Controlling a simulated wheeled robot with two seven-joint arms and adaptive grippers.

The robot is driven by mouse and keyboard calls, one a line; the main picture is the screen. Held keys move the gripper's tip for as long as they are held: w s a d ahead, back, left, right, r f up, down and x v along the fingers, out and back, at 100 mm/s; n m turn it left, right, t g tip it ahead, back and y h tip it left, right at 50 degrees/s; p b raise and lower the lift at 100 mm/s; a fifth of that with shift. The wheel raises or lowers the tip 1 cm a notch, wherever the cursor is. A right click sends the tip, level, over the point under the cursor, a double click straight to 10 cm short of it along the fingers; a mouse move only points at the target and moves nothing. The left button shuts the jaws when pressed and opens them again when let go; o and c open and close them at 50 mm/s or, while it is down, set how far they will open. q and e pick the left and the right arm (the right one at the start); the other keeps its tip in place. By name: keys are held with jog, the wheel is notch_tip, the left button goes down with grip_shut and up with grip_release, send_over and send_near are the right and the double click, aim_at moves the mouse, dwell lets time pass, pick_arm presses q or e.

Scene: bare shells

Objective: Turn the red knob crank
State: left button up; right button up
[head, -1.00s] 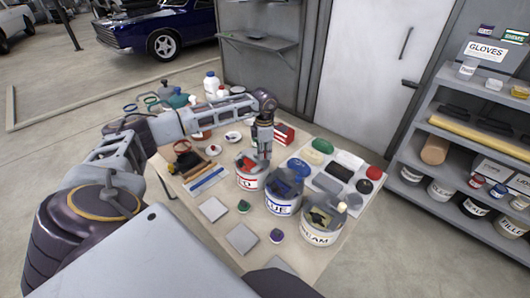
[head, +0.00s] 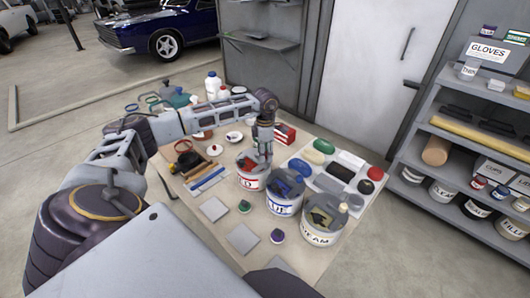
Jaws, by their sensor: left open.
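A white tin with red lettering (head: 250,183) stands near the middle of the table, with red (head: 246,162) showing inside its open top. My left gripper (head: 266,162) points down at the right part of this tin's opening. It is open, and its fingertips are partly lost against the tin's rim and contents. A crank handle cannot be made out clearly; the gripper covers part of the opening. I cannot tell whether the fingers touch anything. My right gripper is not in view.
Flat grey tiles (head: 242,239) lie in front. A red box (head: 285,133) stands behind the gripper.

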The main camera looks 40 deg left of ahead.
pick_arm(q)
jog(key=shift+r, duration=0.15)
notch_tip(320, 180, up, 12)
dwell(0.7)
jog(key=shift+f, duration=0.2)
jog(key=shift+r+n, duration=0.55)
jog(key=shift+n, duration=0.35)
jog(key=shift+r+n, duration=0.55)
jog(key=shift+n, duration=0.35)
jog(key=shift+f, duration=0.15)
